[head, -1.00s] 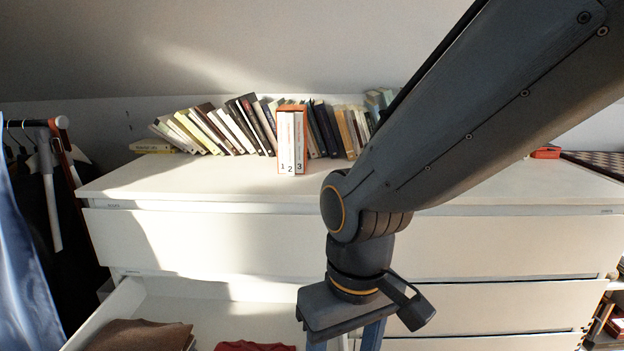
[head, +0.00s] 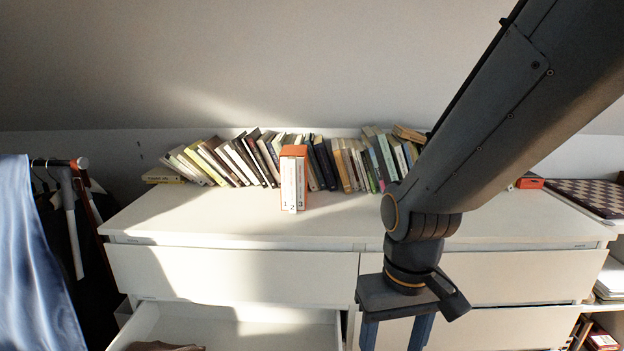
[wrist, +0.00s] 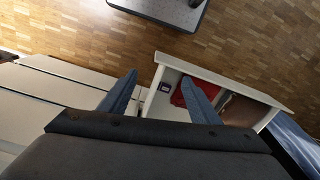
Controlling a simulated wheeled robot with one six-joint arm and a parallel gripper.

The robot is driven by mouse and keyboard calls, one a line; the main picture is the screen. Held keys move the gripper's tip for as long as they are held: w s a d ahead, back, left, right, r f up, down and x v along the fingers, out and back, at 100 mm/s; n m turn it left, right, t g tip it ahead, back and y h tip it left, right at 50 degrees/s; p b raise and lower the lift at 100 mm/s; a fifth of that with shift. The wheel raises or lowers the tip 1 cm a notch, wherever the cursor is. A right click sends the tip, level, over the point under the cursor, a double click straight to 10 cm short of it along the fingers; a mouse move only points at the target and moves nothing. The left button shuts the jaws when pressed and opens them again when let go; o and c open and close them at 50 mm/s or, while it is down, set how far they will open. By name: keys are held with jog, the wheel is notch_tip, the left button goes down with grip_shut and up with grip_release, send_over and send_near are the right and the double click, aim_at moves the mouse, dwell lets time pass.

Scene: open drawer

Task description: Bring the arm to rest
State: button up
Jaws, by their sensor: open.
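My gripper (head: 396,334) hangs pointing down in front of the white dresser, to the right of the open drawer in the head view. Its fingertips are cut off by the lower frame edge there. In the wrist view my gripper (wrist: 160,92) shows two blue fingers spread apart with nothing between them. The open drawer (head: 236,338) shows at the lower left of the head view.
A row of leaning books (head: 240,160) and a numbered slipcase set (head: 293,180) stand on the dresser top (head: 230,222). A checkered board (head: 590,196) lies at the right. Clothes (head: 40,270) hang at the left.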

jog(key=s+d+r+m+p, duration=0.1)
jog(key=d+r+m+p, duration=0.1)
jog(key=d+r+p, duration=0.4)
jog(key=shift+s+d+r+p, duration=0.3)
jog(key=shift+r+p, duration=0.5)
jog(key=shift+p, duration=0.45)
jog(key=shift+w, duration=0.1)
